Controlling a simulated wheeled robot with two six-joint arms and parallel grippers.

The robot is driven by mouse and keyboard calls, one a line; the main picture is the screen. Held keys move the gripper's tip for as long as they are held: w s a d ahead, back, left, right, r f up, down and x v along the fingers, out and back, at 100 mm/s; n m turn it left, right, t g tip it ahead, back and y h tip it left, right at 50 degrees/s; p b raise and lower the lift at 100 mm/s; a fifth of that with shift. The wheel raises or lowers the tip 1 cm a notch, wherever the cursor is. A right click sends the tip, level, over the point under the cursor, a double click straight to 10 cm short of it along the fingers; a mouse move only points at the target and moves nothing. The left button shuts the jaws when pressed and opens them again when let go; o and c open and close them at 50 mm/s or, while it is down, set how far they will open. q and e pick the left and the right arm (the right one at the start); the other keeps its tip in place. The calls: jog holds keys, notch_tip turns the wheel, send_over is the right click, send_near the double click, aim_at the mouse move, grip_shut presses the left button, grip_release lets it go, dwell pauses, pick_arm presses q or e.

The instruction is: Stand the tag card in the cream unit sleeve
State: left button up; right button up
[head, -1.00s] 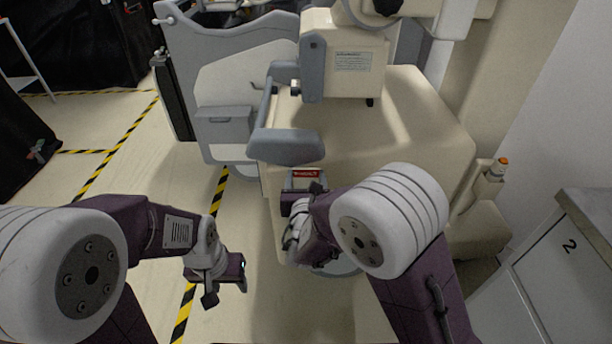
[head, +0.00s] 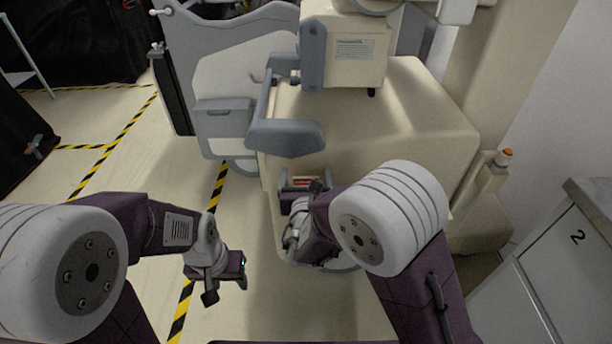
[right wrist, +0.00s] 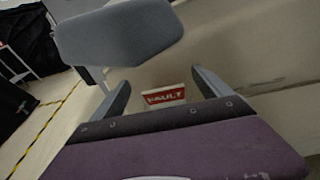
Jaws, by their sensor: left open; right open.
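The tag card (right wrist: 165,95), with a red band reading FAULT, stands roughly upright close to the front of the cream unit (head: 400,125). In the head view only its red strip (head: 303,182) shows, low on the unit's front below the grey handle. My right gripper (head: 306,181) is open around the card. In the right wrist view its two grey fingers (right wrist: 160,95) stand apart on either side, with gaps to the card. The sleeve is not clearly visible, so I cannot tell how the card sits in it. My left gripper (head: 228,281) is open and empty above the floor.
The grey handle (head: 285,138) juts out just above the right gripper. It also shows large in the right wrist view (right wrist: 118,35). A grey and white panelled cart (head: 225,90) stands behind left. A numbered white cabinet (head: 555,260) is at right. The taped floor at left is clear.

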jog(key=p+v, duration=0.2)
jog(key=v, duration=0.7)
dwell(0.5)
